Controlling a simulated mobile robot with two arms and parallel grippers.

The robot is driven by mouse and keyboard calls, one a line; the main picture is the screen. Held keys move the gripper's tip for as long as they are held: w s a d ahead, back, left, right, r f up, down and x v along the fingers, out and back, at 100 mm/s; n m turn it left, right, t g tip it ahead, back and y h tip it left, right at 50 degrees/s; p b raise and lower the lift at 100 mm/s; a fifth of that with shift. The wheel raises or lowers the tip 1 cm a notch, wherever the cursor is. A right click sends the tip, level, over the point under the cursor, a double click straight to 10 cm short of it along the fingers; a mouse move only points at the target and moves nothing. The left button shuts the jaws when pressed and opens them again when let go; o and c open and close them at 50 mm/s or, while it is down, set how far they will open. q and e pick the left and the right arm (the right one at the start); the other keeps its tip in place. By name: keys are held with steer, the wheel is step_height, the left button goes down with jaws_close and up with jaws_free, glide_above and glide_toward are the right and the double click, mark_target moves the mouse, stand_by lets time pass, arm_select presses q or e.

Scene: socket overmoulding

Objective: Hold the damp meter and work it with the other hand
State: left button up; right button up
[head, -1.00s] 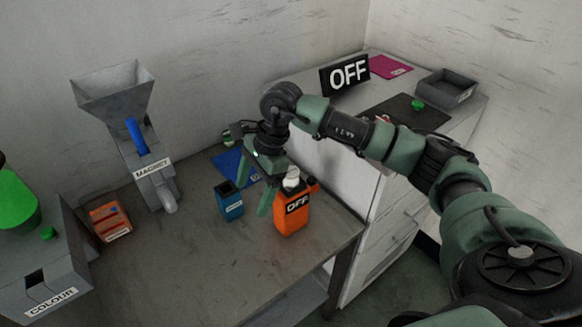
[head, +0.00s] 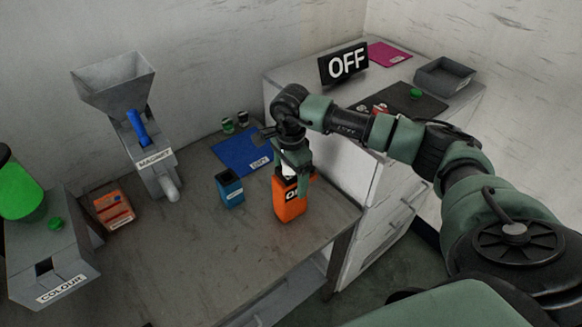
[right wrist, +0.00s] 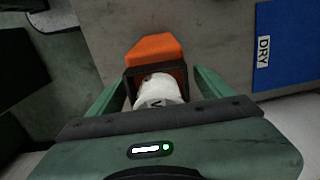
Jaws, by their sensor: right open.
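Gaps show beside the white part. My left gripper is not in view.
A small blue open container (head: 230,190) stands left of the meter. A blue mat marked DRY (head: 240,152) lies behind. The MAGNET hopper (head: 115,85), an orange-red box (head: 113,210) and the COLOUR machine (head: 50,262) stand left. A black OFF sign (head: 343,65) is on the cabinet.

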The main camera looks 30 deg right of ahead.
steer(key=shift+f, duration=0.1)
steer(key=c, duration=1.5)
steer(key=o, duration=0.6)
steer(key=c, duration=0.5)
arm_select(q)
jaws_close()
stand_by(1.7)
